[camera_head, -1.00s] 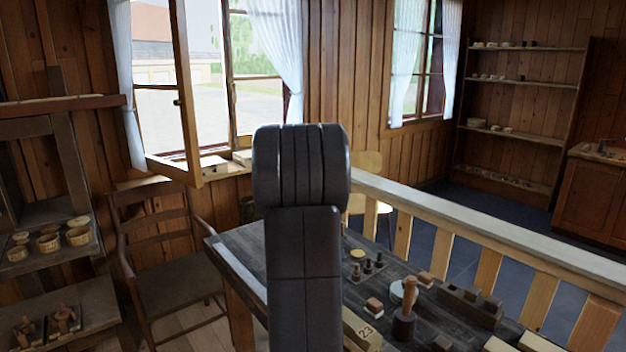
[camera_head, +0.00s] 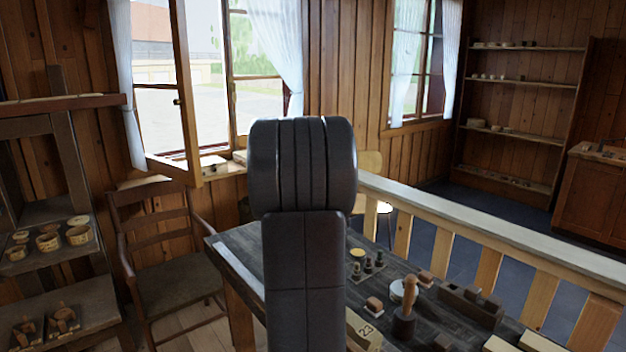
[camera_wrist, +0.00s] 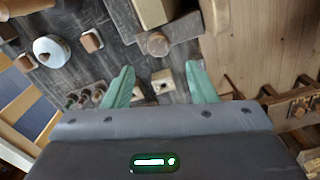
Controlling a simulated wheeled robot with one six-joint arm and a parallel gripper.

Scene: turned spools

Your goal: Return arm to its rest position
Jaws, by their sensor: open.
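My arm's dark links rise in the middle of the head view and hide part of the table behind them. My gripper (camera_wrist: 160,88) shows in the wrist view, with two green fingers spread apart. It is open, and nothing is held between the fingers. Beyond the fingers lies the dark table (camera_wrist: 118,48), seen from above, with small wooden pieces on it. The gripper itself is hidden behind my arm in the head view.
The dark work table (camera_head: 235,240) carries a wooden-handled tool (camera_head: 408,298), several small blocks and a block marked 23 (camera_head: 362,330). A pale railing (camera_head: 470,222) runs behind it. A chair (camera_head: 170,265) stands at left, near shelves (camera_head: 75,265).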

